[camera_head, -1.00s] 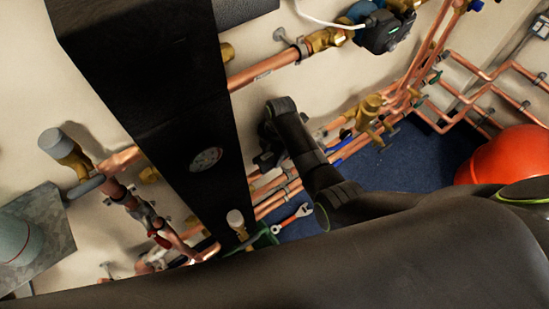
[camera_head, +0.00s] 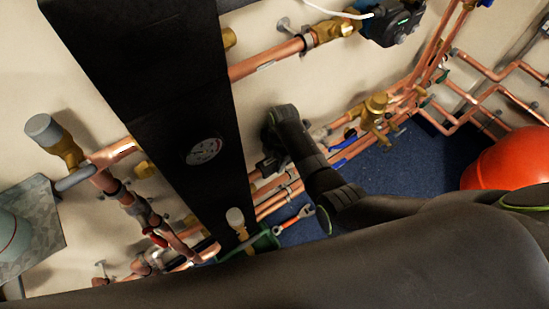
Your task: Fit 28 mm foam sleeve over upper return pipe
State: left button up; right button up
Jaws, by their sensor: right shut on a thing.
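My right arm comes in from the right. A bare upper copper pipe (camera_head: 267,68) runs right from the casing to a brass valve (camera_head: 326,31), above and apart from the gripper. I cannot tell whether it is the return pipe. My left gripper is not in view.
Lower pipes, brass valves (camera_head: 376,104) and blue handles crowd the gripper's right. A red vessel (camera_head: 508,160) stands at right. An orange-handled tool (camera_head: 300,215) lies below.

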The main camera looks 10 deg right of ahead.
jog(key=shift+f, duration=0.15)
dwell(0.7)
jog(key=o, duration=1)
jog(key=shift+o, duration=0.2)
notch_tip(320, 180, up, 12)
jog(key=d+p, duration=0.1)
jog(key=p, duration=0.1)
jog(key=shift+w+d+p, duration=0.35)
jog(key=shift+f, duration=0.1)
